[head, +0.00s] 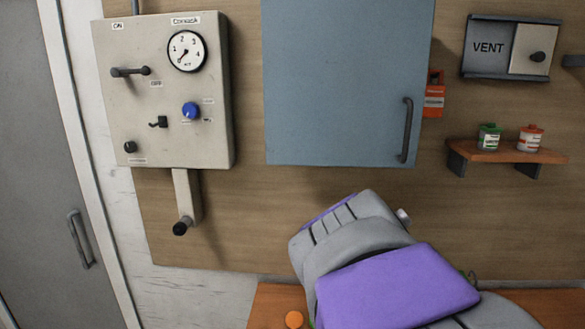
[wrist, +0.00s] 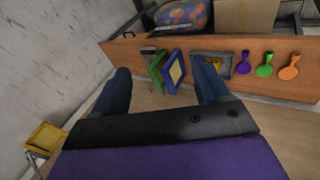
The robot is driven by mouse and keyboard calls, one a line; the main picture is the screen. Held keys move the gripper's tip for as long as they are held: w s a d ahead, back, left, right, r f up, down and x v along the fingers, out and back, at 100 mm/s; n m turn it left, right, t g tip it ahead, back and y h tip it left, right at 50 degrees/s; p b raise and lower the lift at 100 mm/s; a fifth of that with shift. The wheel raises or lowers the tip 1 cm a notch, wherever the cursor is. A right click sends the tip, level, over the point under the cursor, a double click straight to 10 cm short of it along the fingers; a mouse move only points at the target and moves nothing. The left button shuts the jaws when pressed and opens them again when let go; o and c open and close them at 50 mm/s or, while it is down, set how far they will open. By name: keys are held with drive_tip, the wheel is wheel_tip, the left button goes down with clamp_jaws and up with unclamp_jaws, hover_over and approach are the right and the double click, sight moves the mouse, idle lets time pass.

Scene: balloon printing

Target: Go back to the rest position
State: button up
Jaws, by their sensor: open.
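My gripper (wrist: 164,68) shows in the wrist view as two blue fingers spread wide apart. It is open, and nothing is held between the fingers. In the head view my grey and purple arm fills the lower middle, in front of the wooden wall (head: 240,215). The gripper's fingers are not visible in the head view.
A control panel (head: 175,150) with gauge, blue knob and levers hangs at left. A blue-grey cabinet (head: 345,80) hangs above my arm. At right are a VENT box (head: 488,70) and a small shelf (head: 505,154) with two cans.

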drive_tip(key=s+a+f+n+g+y+b, duration=0.1)
drive_tip(key=s+a+f+y, duration=0.2)
drive_tip(key=s+f, duration=0.5)
drive_tip(key=s+a+f+n+g+y+b, duration=0.1)
drive_tip(key=s+a+f+g+y+b, duration=0.1)
drive_tip(key=s+f, duration=0.7)
drive_tip(key=s+a+y, duration=0.1)
drive_tip(key=s, duration=0.2)
drive_tip(key=shift+a, duration=0.15)
drive_tip(key=shift+a, duration=0.1)
